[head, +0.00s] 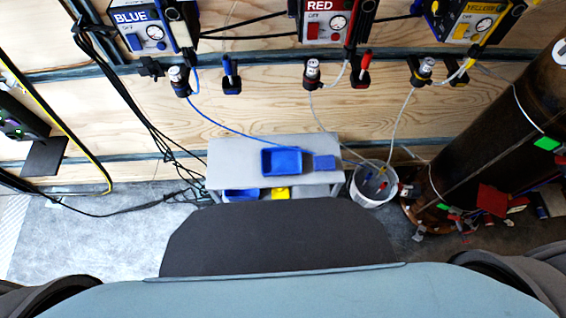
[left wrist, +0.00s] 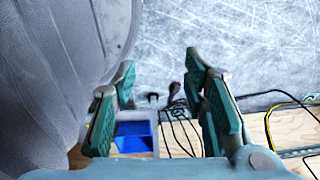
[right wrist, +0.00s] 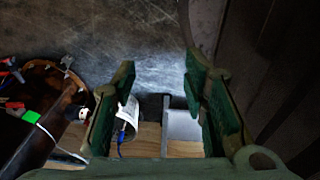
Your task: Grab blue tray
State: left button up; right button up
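A blue tray (head: 281,161) sits on top of a small grey bench (head: 230,150) against the plywood wall. Another blue tray (head: 241,195) and a yellow one (head: 280,193) show partly on the level below. In the left wrist view, blue tray surfaces (left wrist: 133,143) show far off between the fingers. My left gripper (left wrist: 158,85) is open and empty. My right gripper (right wrist: 157,85) is open and empty, with the bench end (right wrist: 182,125) far off between its fingers. Neither gripper shows in the head view.
A white bucket (head: 372,188) with items in it stands right of the bench. A large brown cylinder (head: 480,140) stands farther right. Blue, red and yellow units hang on the wall with cables. Black cables (head: 165,150) run down left of the bench. Floor at the left is mostly clear.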

aim_at(278, 161)
jog(key=k, duration=0.5)
jog(key=z, duration=1.7)
jog(key=i, duration=1.4)
jog(key=u, duration=2.4)
